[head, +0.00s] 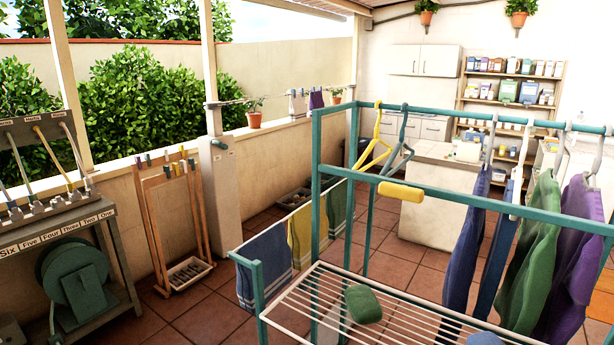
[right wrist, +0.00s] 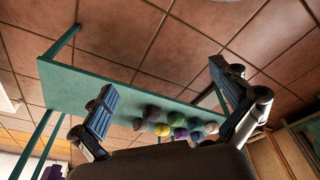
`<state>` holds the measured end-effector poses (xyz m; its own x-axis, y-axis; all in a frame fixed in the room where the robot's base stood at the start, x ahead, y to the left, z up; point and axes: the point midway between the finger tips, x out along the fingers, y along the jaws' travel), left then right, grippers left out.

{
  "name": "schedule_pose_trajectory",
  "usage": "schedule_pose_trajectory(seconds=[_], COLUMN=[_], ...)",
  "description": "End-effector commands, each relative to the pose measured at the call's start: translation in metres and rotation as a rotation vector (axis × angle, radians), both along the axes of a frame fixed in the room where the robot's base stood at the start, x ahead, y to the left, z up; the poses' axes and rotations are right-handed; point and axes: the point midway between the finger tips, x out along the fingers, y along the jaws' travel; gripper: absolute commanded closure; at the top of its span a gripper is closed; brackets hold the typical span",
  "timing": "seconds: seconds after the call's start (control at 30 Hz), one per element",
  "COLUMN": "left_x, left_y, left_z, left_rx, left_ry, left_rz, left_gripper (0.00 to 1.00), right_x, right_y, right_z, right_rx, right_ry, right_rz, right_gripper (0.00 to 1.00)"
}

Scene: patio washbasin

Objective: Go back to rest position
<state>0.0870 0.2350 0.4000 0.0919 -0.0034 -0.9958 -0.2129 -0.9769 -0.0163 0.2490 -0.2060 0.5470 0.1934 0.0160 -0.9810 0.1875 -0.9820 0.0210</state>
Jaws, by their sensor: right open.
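My right gripper (right wrist: 166,100) shows in the right wrist view with its two dark ribbed fingers spread wide apart. Nothing is between them. Beyond the fingers is a teal board (right wrist: 95,88) with several coloured balls (right wrist: 178,124) at its edge; I cannot tell how far off it is. Neither gripper can be made out in the head view.
A teal drying rack (head: 440,197) with hanging clothes (head: 545,250) and hangers fills the right front. A green sponge (head: 362,303) lies on its white wire shelf (head: 300,300). A grey workbench (head: 60,225) stands at left.

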Motion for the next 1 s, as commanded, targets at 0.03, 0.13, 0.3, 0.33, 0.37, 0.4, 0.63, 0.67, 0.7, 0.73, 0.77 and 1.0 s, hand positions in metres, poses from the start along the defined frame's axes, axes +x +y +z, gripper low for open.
schedule_pose_trajectory(seconds=[0.03, 0.13, 0.3, 0.33, 0.37, 0.4, 0.63, 0.67, 0.7, 0.73, 0.77, 1.0], left_x=[0.0, -0.001, -0.001, -0.001, -0.001, -0.001, -0.001, -0.001, -0.001, -0.001, -0.001, -0.001], left_y=[0.0, 0.0, 0.0, 0.0, 0.0, 0.0, 0.0, 0.0, 0.0, 0.0, 0.0, 0.0], left_z=[0.0, 0.0, 0.0, 0.0, 0.0, 0.0, 0.0, 0.0, 0.0, 0.0, 0.0, 0.0], left_rx=[0.0, 0.0, 0.0, 0.0, 0.0, 0.0, 0.001, 0.001, 0.0, 0.001, 0.0, 0.0], left_ry=[0.001, 0.001, 0.002, 0.002, 0.002, 0.002, 0.002, 0.002, 0.002, 0.002, 0.002, 0.002], left_rz=[0.0, 0.0, 0.0, 0.0, 0.0, 0.0, -0.001, -0.001, 0.0, -0.001, 0.0, 0.0], left_gripper=[0.6, 0.6, 0.6, 0.6, 0.6, 0.6, 0.6, 0.6, 0.6, 0.6, 0.6, 0.6], right_x=[-0.015, -0.044, -0.101, -0.11, -0.119, -0.13, -0.161, -0.162, -0.162, -0.162, -0.162, -0.162], right_y=[-0.002, -0.007, -0.017, -0.019, -0.02, -0.022, -0.029, -0.029, -0.029, -0.029, -0.029, -0.029], right_z=[-0.024, -0.065, -0.116, -0.122, -0.128, -0.133, -0.147, -0.147, -0.147, -0.147, -0.147, -0.147], right_rx=[-0.002, -0.006, -0.011, -0.012, -0.012, -0.013, -0.015, -0.015, -0.015, -0.015, -0.015, -0.015], right_ry=[0.021, 0.043, 0.077, 0.081, 0.086, 0.091, 0.102, 0.102, 0.102, 0.101, 0.101, 0.102], right_rz=[0.002, 0.008, 0.015, 0.017, 0.018, 0.019, 0.024, 0.024, 0.024, 0.024, 0.024, 0.024], right_gripper=[0.0, 0.0, 0.0, 0.0, 0.0, 0.0, 0.0, 0.0, 0.0, 0.0, 0.0, 0.0])
